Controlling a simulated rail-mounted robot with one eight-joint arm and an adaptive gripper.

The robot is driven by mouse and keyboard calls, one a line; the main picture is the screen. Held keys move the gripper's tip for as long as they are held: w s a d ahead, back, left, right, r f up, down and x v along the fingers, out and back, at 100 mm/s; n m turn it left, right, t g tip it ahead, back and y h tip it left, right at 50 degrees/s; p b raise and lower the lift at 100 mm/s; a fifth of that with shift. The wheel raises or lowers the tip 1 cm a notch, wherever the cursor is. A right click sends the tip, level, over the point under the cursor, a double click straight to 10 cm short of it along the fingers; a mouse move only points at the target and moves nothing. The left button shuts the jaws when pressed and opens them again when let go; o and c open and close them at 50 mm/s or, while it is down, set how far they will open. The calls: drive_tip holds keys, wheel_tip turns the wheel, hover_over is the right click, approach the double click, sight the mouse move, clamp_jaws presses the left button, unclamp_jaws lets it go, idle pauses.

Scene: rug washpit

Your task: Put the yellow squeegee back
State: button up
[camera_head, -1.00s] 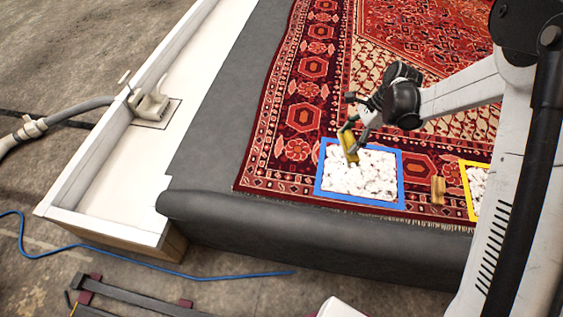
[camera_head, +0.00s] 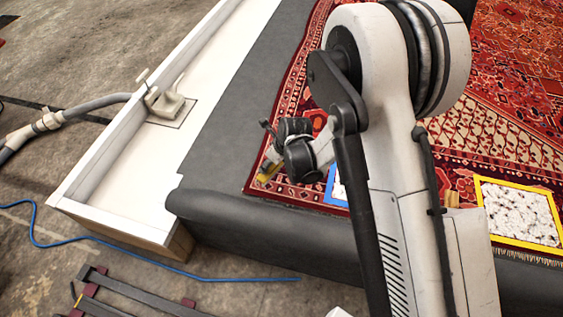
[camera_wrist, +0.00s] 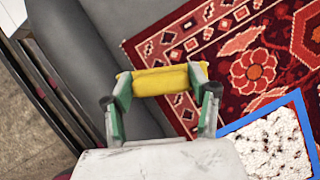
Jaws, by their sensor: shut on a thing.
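The yellow squeegee (camera_wrist: 160,79) shows as a yellow bar between the green-and-grey fingers of my gripper (camera_wrist: 160,88) in the wrist view. The fingers are shut on it near its two ends. Whatever lies under the bar is hidden.
A dark rack with maroon blocks (camera_head: 95,290) lies on the floor at bottom left. The white trough (camera_head: 120,205) holds a drain fitting with a hose (camera_head: 165,100). Blue-framed (camera_head: 335,188) and yellow-framed (camera_head: 520,212) white patches lie on the red rug (camera_head: 515,90). A blue cord crosses the floor.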

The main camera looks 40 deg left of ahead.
drive_tip(key=w+f+b, duration=0.1)
drive_tip(key=w+f, duration=0.2)
drive_tip(key=w+a+f+b, duration=0.1)
drive_tip(key=w+f+b, duration=0.1)
drive_tip(key=w+f, duration=0.1)
drive_tip(key=w+a+f+b, duration=0.1)
drive_tip(key=w+f, duration=0.2)
drive_tip(key=f, duration=0.1)
drive_tip(key=shift+w+a+b, duration=0.15)
drive_tip(key=shift+b, duration=0.2)
drive_tip(key=shift+r, duration=0.15)
drive_tip(key=o, duration=1)
drive_tip(key=p+v, duration=0.4)
drive_tip(key=v, duration=0.8)
